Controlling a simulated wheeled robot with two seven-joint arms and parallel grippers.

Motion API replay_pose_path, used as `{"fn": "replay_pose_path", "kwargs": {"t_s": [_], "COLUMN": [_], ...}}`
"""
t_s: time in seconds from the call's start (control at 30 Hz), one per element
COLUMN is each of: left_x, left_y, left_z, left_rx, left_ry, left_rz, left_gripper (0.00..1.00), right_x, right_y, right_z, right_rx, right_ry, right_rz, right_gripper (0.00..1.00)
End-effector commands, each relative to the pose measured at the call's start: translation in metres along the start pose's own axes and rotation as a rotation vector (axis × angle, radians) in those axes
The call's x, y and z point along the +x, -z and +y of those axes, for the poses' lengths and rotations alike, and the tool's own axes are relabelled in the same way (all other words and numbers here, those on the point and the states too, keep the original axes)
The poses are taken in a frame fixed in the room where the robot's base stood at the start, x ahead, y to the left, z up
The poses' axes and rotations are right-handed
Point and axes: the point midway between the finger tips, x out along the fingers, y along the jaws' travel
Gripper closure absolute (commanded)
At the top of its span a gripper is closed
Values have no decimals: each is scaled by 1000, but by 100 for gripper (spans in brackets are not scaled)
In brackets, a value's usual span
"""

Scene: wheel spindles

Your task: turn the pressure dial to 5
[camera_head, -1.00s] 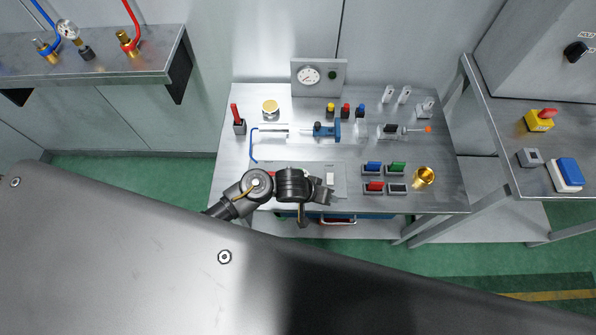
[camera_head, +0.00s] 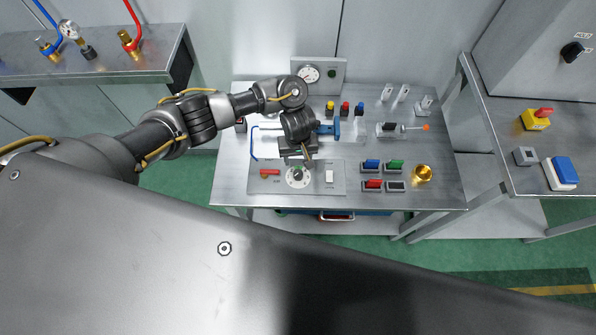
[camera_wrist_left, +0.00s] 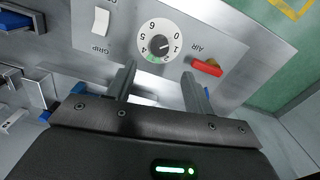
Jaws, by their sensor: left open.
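The pressure dial (camera_head: 298,176) is a white round face with a black knob on the grey panel (camera_head: 338,186) at the bench's front. In the left wrist view the dial (camera_wrist_left: 160,40) shows printed numbers and a small green sector; the knob's pale mark seems to point near 1, though it is small. My left gripper (camera_head: 303,154) is over the bench just behind the dial, apart from it. In the left wrist view the left gripper (camera_wrist_left: 157,84) is open and empty, its fingers pointing toward the panel. My right gripper is not in view.
The panel also carries a red AIR lever (camera_wrist_left: 207,67) and a white GRIP rocker switch (camera_wrist_left: 101,21). A gauge box (camera_head: 319,75) stands at the back of the bench.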

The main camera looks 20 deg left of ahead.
Motion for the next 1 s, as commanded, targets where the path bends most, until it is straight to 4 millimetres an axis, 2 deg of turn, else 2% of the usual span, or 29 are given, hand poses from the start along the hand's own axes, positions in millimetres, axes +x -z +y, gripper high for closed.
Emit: {"fn": "replay_pose_path", "kwargs": {"t_s": [0.03, 0.2, 0.5, 0.67, 0.93, 1.0], "left_x": [16, 49, 86, 94, 95, 95], "left_y": [-1, -1, -1, -1, -1, -1], "left_z": [0, 0, 0, 1, 0, 0], "left_rx": [-2, -2, 0, 2, 2, 2], "left_ry": [0, -1, 0, -1, -1, -2], "left_rz": [-3, -3, -3, -1, -1, -1], "left_gripper": [48, 48, 48, 48, 48, 57], "right_x": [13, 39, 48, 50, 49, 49], "right_y": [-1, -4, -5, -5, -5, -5], "right_z": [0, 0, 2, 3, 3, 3], "right_rx": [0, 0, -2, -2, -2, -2], "right_ry": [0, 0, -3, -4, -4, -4], "right_rz": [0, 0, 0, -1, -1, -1], "right_gripper": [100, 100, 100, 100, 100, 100]}}
